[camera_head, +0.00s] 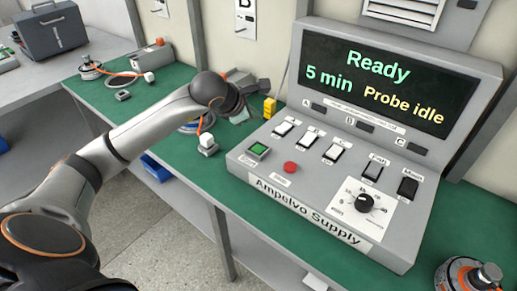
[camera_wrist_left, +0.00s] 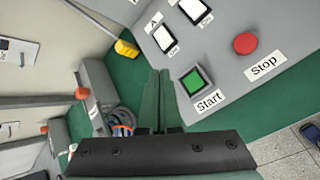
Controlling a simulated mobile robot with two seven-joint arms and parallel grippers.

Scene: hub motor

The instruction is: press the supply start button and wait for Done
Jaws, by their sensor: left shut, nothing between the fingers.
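The Ampelvo Supply (camera_head: 310,215) is a grey sloped console on the green bench. Its screen (camera_head: 385,82) reads "Ready", "5 min" and "Probe idle". The green square start button (camera_head: 258,150) sits at the panel's front left, and it also shows in the left wrist view (camera_wrist_left: 193,81), labelled "Start". The red round stop button (camera_head: 291,168) is to its right. My left gripper (camera_head: 265,87) is shut and empty, above the bench at the console's left. In the left wrist view its fingertips (camera_wrist_left: 160,75) appear just left of the start button, apart from it. My right gripper is not in view.
White rocker switches (camera_head: 308,140), two black switches (camera_head: 408,187) and a dial (camera_head: 364,203) share the panel. A yellow block (camera_head: 269,107) stands behind the console's left edge. A hub motor (camera_head: 468,276) sits at the front right. A blue bin (camera_head: 157,168) is below the bench.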

